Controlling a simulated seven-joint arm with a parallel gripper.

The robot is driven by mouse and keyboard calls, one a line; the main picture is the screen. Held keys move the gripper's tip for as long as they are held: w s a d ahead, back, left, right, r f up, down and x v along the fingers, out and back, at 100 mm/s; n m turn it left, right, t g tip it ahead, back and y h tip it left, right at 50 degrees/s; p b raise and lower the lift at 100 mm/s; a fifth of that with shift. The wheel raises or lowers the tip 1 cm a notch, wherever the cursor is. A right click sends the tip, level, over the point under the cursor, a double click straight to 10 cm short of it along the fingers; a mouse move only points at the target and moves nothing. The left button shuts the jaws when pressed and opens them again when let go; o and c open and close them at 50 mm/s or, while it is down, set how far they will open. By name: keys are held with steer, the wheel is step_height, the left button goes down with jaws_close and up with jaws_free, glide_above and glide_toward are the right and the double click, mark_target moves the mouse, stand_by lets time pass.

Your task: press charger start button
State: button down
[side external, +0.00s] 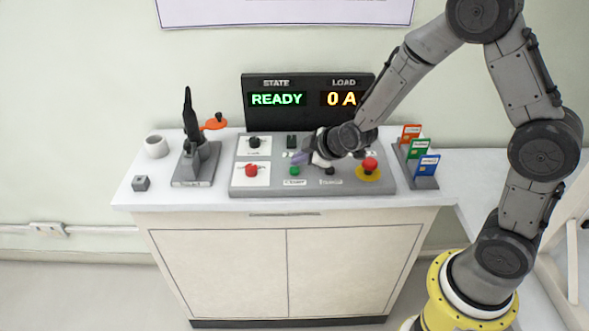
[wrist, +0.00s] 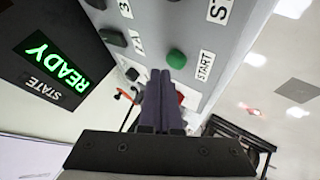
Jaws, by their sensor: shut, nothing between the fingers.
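The green start button (side external: 294,171) is on the sloped grey control panel (side external: 237,185), just above a white label. In the wrist view the green button (wrist: 176,59) sits beside a label reading START (wrist: 205,66). My gripper (side external: 297,158) is over the panel, its fingers shut with nothing between them. In the wrist view my gripper's fingertips (wrist: 161,74) are just short of the button in the picture; I see no clear contact. The display (side external: 309,99) reads STATE READY in green and LOAD 0 A in yellow.
A red mushroom button (side external: 370,164) on a yellow base is at the panel's right. A red knob (side external: 251,170) and a black knob (side external: 254,141) are at its left. A card rack (side external: 424,182) stands right; a lever stand (side external: 198,165), white cup (side external: 156,146) and grey cube (side external: 141,183) stand left.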

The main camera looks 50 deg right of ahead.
mark_target(299, 171)
steer(key=shift+f, duration=0.85)
stand_by(0.8)
steer(key=shift+r, duration=0.9)
steer(key=shift+r, duration=2.5)
